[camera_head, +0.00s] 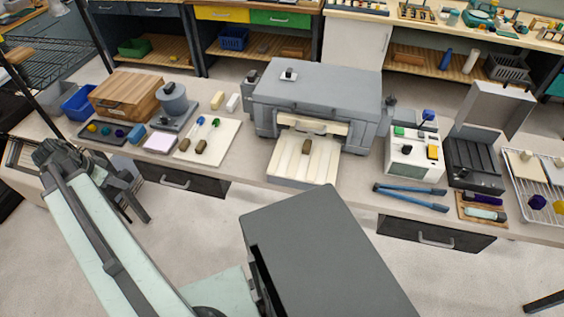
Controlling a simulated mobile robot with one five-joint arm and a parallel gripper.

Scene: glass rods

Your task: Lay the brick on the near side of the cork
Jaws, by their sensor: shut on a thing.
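My arm rises from the lower left, and my gripper (128,196) is its dark end, hanging in front of the bench's left part. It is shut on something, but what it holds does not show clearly. Two small brown pieces (193,146) that look like cork lie near the front edge of a white board (222,147). A tan block (217,100) and a white block (232,102) stand behind the board. I cannot tell which piece is the task's brick or cork.
The grey machine (316,95) fills the bench's middle. To the left are a wooden box (126,94), a dark tray with coloured balls and a pink pad (160,142). To the right are blue tongs (412,200), a white control box and a wire rack (540,180).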

